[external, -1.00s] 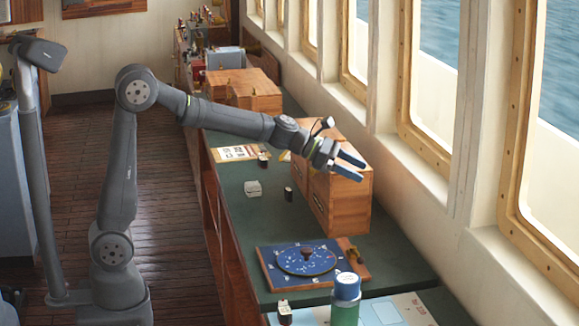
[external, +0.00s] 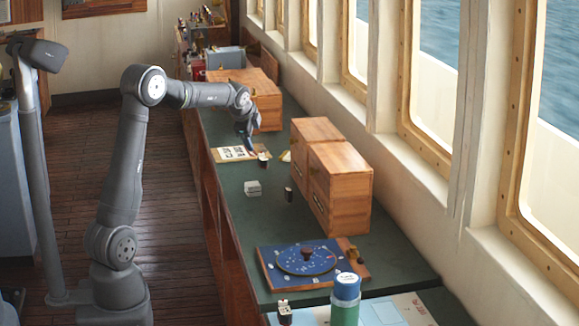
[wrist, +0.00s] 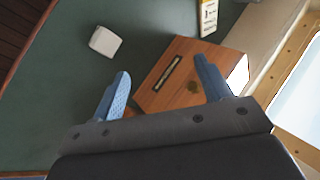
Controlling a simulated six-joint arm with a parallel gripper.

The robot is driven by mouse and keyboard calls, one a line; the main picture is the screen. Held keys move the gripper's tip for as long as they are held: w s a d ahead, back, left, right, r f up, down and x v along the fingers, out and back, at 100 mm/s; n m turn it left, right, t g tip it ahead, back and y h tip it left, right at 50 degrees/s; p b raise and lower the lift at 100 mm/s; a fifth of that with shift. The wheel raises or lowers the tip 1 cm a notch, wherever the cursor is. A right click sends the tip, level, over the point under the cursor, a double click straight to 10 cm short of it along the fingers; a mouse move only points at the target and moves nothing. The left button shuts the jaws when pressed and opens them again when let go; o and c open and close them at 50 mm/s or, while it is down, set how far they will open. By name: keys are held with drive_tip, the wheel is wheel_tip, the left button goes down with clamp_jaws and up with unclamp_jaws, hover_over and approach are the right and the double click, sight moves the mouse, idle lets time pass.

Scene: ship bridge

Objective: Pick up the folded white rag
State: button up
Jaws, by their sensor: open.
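A small white block-like piece (external: 253,188), which I take for the folded white rag, lies on the green counter in the external view, left of the wooden drawer boxes. The wrist view shows a pale, rounded-square piece (wrist: 105,41) on green at upper left; I cannot tell for certain that it is the same thing. My gripper (external: 251,147) points down over the counter, farther back than the white piece and apart from it. Its blue fingers are spread and empty in the wrist view (wrist: 163,86), with a wooden box (wrist: 165,95) beyond them.
Wooden drawer boxes (external: 343,195) stand by the windows. A printed card (external: 228,155) lies near my gripper. A blue dial board (external: 275,270) and a blue-capped bottle (external: 346,300) are at the front. Counter around the white piece is partly clear.

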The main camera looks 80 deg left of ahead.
drive_tip(key=s+f+n+h, duration=0.2)
drive_tip(key=s+n+h, duration=0.2)
drive_tip(key=s+n, duration=0.15)
drive_tip(key=h, duration=0.2)
approach(252, 183)
drive_tip(key=shift+n, duration=0.45)
drive_tip(key=x, duration=0.5)
drive_tip(key=shift+t, duration=0.3)
drive_tip(key=shift+x, duration=2.75)
drive_tip(key=shift+s+d, duration=0.1)
drive_tip(key=shift+d, duration=0.05)
drive_tip(key=c, duration=1.1)
